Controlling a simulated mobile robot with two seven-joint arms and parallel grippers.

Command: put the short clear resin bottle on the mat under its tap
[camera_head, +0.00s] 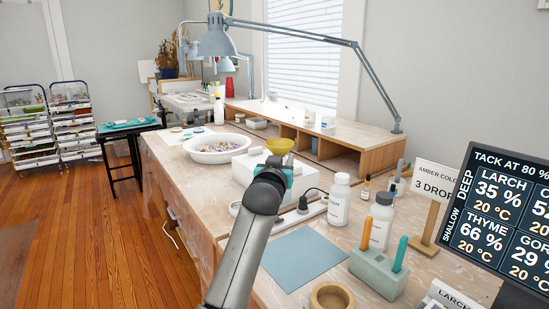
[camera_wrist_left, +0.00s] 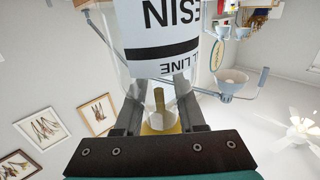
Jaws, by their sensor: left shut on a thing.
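My left gripper (camera_head: 274,164) is shut on the clear resin bottle, above the workbench. In the left wrist view, which is upside down, the bottle (camera_wrist_left: 160,50) has a white label reading "RESIN" and a fill line. The gripper's fingers (camera_wrist_left: 158,112) are either side of it. A yellow funnel (camera_head: 279,146) sits in its mouth, its stem (camera_wrist_left: 158,104) showing through the clear wall. In the head view the gripper hides most of the bottle. A flat blue-grey mat (camera_head: 304,259) lies bare on the bench, nearer than the gripper. I cannot make out a tap. My right gripper is not in view.
White bottles (camera_head: 339,201) (camera_head: 378,223) stand right of the mat. A green block (camera_head: 377,275) with orange- and teal-handled tools and a wooden ring (camera_head: 331,297) border it. A white box (camera_head: 243,171), white bowl (camera_head: 215,149) and lamp (camera_head: 217,40) are behind. Signs and a screen (camera_head: 505,215) stand right.

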